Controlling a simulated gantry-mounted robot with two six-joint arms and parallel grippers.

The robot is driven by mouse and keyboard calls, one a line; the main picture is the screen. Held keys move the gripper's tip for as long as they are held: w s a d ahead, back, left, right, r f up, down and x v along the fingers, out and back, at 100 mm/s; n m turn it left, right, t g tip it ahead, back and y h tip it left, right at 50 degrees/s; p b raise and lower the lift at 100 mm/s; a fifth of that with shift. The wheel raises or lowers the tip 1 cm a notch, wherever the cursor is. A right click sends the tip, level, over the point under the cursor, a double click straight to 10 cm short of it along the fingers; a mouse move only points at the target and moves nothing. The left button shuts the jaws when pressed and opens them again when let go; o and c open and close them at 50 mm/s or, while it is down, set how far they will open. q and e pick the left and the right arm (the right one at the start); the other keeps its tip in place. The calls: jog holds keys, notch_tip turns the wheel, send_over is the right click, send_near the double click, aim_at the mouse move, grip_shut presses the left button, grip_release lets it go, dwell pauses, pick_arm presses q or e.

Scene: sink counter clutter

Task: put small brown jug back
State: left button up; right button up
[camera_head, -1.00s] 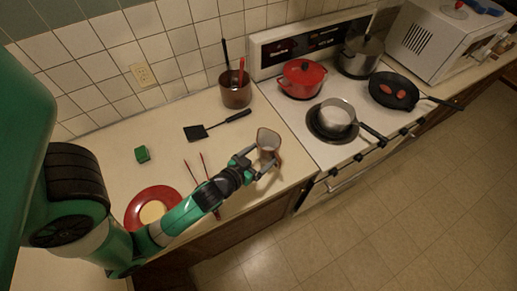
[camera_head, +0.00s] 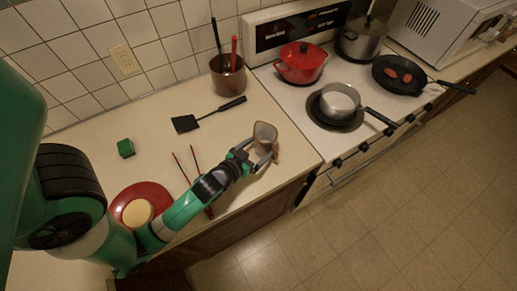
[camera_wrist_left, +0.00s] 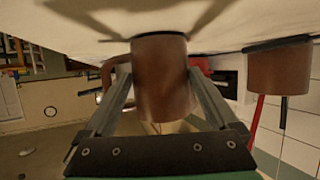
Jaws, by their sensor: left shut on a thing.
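The small brown jug (camera_head: 264,140) is over the counter near its front edge, just left of the stove, and looks roughly upright. My left gripper (camera_head: 261,156) is shut on it, one finger on each side. In the left wrist view, which is turned upside down, the jug (camera_wrist_left: 162,80) sits between the fingers of the left gripper (camera_wrist_left: 155,95), with its handle to the left. Its base is close to the counter surface; I cannot tell whether it touches. My right gripper is not in view.
A brown crock (camera_head: 228,76) with utensils stands by the wall. The stove holds a red pot (camera_head: 302,66) and a grey saucepan (camera_head: 340,101).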

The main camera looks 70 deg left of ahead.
pick_arm(q)
jog(key=o, duration=1.3)
jog(key=shift+f, duration=0.1)
jog(key=shift+r, duration=0.2)
jog(key=v, duration=1.1)
jog(key=shift+d+f, duration=0.15)
jog(key=shift+s+d+r, duration=0.15)
jog(key=shift+s+r, duration=0.2)
